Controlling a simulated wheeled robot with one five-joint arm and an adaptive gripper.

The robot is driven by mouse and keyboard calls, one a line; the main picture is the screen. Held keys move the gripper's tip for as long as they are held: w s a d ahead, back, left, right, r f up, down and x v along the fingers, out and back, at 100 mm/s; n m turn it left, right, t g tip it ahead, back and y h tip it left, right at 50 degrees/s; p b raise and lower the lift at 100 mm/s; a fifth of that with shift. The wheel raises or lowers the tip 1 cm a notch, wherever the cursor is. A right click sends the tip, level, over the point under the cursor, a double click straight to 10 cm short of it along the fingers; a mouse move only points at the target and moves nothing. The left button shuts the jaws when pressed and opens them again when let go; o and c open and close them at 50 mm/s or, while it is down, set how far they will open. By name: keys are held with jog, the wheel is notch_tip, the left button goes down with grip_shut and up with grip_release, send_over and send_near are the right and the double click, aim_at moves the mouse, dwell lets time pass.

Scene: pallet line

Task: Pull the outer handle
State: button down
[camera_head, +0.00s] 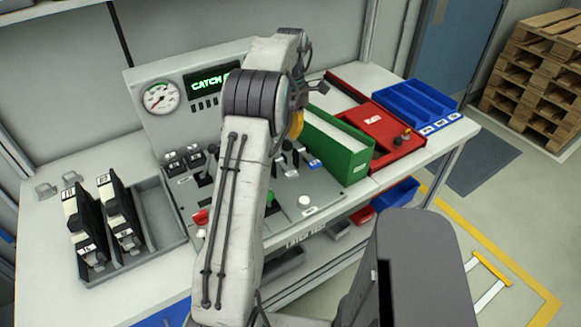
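A grey control console (150,115) stands on the white workbench, with a round gauge (160,98) and a green lit display (207,82). Its sloping panel carries several dark levers; one black-stemmed lever (206,172) shows left of my arm. More dark levers (290,160) show just right of my arm, partly covered. I cannot tell which one is the outer handle. My arm rises across the middle of the panel and bends over it. The end of my arm is mostly hidden behind its own links, so my gripper's fingers cannot be made out, nor whether they touch a lever.
A grey tray (165,212) with black-and-white devices (90,225) lies left of the console. A green box (335,145), red case (378,125) and blue bin (420,100) line the right. Wooden pallets (535,75) stand beyond; yellow-lined floor (505,185) is open at right.

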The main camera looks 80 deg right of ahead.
aim_at(291, 173)
notch_tip(291, 173, down, 14)
jog(key=shift+r+p, duration=0.15)
jog(key=shift+p, duration=0.7)
jog(key=f+b, duration=0.1)
jog(key=b, duration=0.1)
jog(key=f+b, duration=0.2)
jog(key=b, duration=0.1)
jog(key=shift+s+a+f, duration=0.15)
jog(key=shift+a+f, duration=0.05)
jog(key=shift+f, duration=0.1)
jog(key=shift+r, duration=0.1)
jog(key=shift+a, duration=0.1)
